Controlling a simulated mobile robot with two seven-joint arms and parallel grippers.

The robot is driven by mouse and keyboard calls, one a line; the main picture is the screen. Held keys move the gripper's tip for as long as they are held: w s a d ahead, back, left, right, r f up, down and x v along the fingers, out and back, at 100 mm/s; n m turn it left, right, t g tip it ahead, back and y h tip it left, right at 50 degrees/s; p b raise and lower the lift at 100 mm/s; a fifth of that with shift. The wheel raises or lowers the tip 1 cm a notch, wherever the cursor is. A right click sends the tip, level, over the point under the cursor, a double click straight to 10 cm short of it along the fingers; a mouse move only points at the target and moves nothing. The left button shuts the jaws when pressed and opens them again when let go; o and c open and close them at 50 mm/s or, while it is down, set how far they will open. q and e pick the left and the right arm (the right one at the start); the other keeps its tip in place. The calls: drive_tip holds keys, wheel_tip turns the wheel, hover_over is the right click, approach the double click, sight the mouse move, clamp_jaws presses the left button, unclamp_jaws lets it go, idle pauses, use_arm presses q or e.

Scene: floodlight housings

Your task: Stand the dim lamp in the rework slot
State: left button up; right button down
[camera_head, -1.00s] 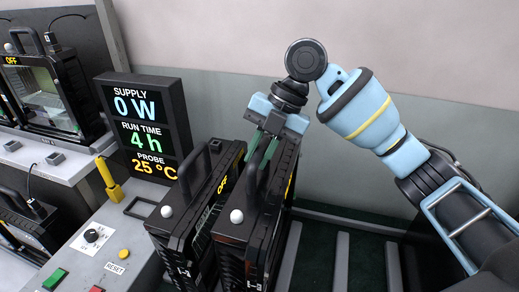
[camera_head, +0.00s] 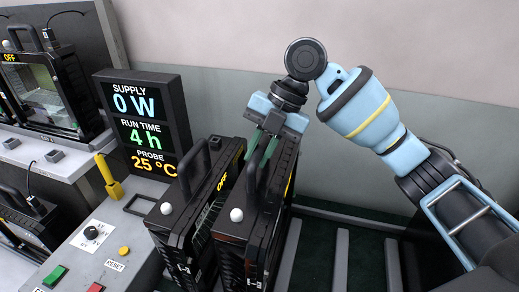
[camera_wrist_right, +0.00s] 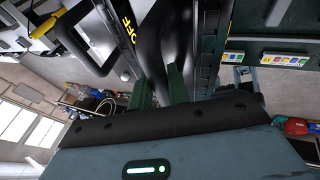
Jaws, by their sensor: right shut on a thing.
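Two black floodlight housings stand side by side in the head view, the left one (camera_head: 190,235) and the right one (camera_head: 243,240). Each has a top handle, a white knob and a yellow OFF label. My right gripper (camera_head: 262,150) is above the right housing, its green fingers shut on that housing's handle. In the right wrist view the fingers (camera_wrist_right: 160,88) close around the black handle (camera_wrist_right: 172,40). The housing's lower end is hidden, so I cannot tell whether it rests or hangs. Which lamp is dim I cannot tell. My left gripper is not in view.
A display (camera_head: 147,125) reads supply 0 W, run time 4 h, probe 25 °C. A yellow probe (camera_head: 108,177) and a control panel with a dial (camera_head: 91,232) are at the left. More lamps (camera_head: 50,90) stand on a left bench. Slotted rack space (camera_head: 340,255) is empty at the right.

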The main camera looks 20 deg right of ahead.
sight(258, 174)
drive_tip(key=shift+f, duration=1.5)
idle(2.5)
drive_tip(key=c, duration=1.3)
unclamp_jaws()
drive_tip(key=shift+s+f, duration=0.1)
drive_tip(key=shift+s, duration=0.05)
drive_tip(key=shift+o, duration=0.2)
drive_tip(key=shift+d+f, duration=0.1)
drive_tip(key=shift+f, duration=0.35)
drive_tip(key=shift+b+v, duration=0.45)
drive_tip(key=shift+v, duration=3.75)
drive_tip(key=shift+a, duration=0.2)
